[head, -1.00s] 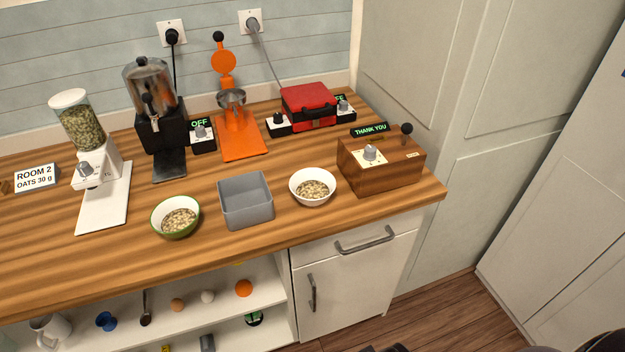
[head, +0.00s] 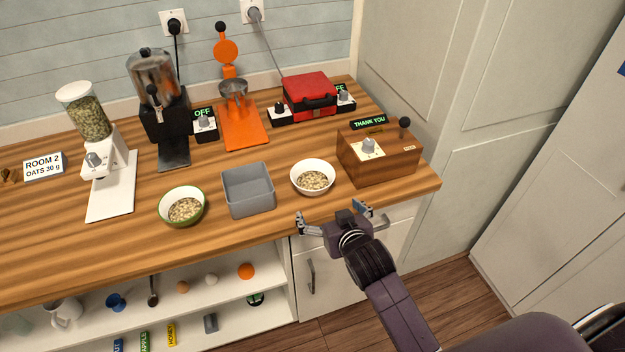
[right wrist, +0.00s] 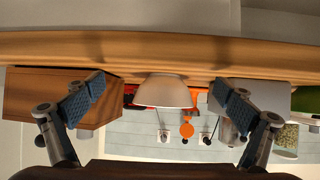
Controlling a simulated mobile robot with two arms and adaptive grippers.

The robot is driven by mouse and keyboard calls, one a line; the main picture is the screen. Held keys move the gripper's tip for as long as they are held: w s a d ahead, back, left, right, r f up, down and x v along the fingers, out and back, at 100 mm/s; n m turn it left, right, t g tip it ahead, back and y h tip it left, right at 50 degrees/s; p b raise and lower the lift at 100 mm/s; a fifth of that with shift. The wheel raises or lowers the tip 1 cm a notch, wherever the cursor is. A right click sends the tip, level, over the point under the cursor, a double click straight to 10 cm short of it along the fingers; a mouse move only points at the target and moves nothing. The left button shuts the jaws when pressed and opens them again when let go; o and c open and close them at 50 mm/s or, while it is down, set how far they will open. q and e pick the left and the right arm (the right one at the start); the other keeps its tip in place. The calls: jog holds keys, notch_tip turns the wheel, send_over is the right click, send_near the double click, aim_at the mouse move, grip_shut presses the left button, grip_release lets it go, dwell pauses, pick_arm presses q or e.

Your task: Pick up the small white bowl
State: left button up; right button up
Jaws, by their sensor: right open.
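The small white bowl (head: 299,184) stands upright on the wooden counter with pale oat-like flakes in it, between the grey square bin and the wooden box. My right gripper (head: 332,213) is open and empty at the counter's front edge, just in front of the bowl and apart from it. In the right wrist view, which looks upside down, the bowl (right wrist: 163,92) appears centred between the spread fingers of the right gripper (right wrist: 160,87), beyond their tips. My left gripper is not in view.
The grey bin (head: 248,195) is left of the bowl, and a green-rimmed bowl (head: 183,215) of flakes is beyond it. The wooden box (head: 385,161) with a knob is close on the right. A red press (head: 309,95) and an orange stand (head: 240,124) are behind.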

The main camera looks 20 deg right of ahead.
aim_at(320, 191)
jog(key=shift+t, duration=0.8)
jog(key=w, duration=0.2)
jog(key=w+r, duration=0.1)
jog(key=w, duration=0.2)
jog(key=shift+w+a+r, duration=0.3)
jog(key=shift+r, duration=0.05)
jog(key=shift+w+f+p, duration=0.25)
jog(key=shift+w+p, duration=0.2)
jog(key=shift+w, duration=0.25)
jog(key=p+x, duration=0.1)
jog(key=x, duration=0.2)
jog(key=shift+a, duration=0.15)
jog(key=shift+w+f, duration=0.35)
jog(key=shift+w, duration=0.3)
jog(key=c, duration=1.5)
